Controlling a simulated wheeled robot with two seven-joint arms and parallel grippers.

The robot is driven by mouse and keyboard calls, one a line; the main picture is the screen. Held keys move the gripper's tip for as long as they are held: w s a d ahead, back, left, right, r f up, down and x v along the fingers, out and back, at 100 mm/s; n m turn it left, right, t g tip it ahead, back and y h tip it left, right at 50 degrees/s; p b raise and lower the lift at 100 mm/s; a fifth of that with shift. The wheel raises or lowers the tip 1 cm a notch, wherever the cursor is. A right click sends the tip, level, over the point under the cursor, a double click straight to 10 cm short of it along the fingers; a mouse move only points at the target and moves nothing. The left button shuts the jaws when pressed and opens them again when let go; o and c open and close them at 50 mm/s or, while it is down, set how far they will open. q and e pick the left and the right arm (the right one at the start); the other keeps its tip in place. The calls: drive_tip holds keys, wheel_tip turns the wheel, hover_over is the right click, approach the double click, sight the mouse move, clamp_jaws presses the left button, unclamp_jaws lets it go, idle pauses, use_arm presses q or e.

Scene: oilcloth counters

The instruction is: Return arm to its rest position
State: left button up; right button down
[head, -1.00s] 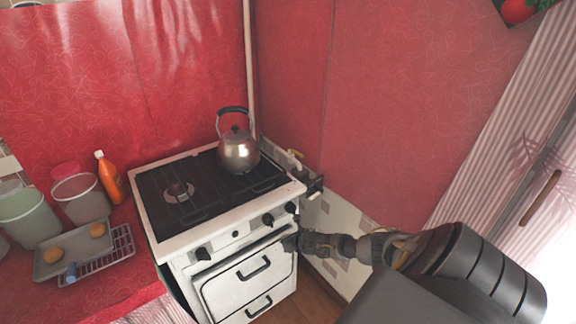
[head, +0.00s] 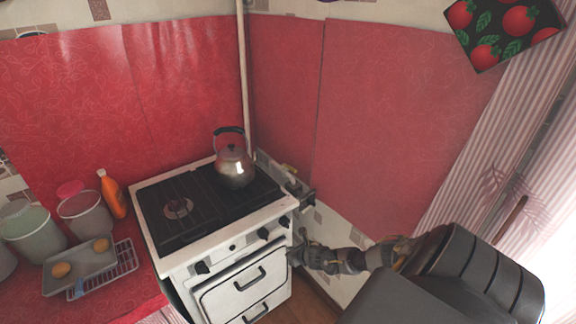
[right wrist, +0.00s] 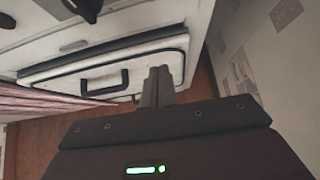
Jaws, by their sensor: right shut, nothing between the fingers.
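My right arm comes in from the lower right of the head view. Its gripper (head: 294,256) is beside the front right edge of the white stove (head: 236,243), below the knobs. In the right wrist view the gripper (right wrist: 160,72) is shut with nothing between its fingers, in front of the oven door (right wrist: 105,72) and its dark handle (right wrist: 97,84). I cannot tell whether it touches the stove. My left gripper is not in view.
A metal kettle (head: 235,168) stands on the stove's back right. On the red counter (head: 115,297) at left are a tray with round buns (head: 80,267), a rack, canisters (head: 31,229) and an orange bottle (head: 113,196). The tiled wall (head: 340,245) is close to my right arm.

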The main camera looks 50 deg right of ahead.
drive_tip(key=shift+s+a+r, duration=0.25)
drive_tip(key=shift+r, duration=0.05)
drive_tip(key=shift+f, duration=0.1)
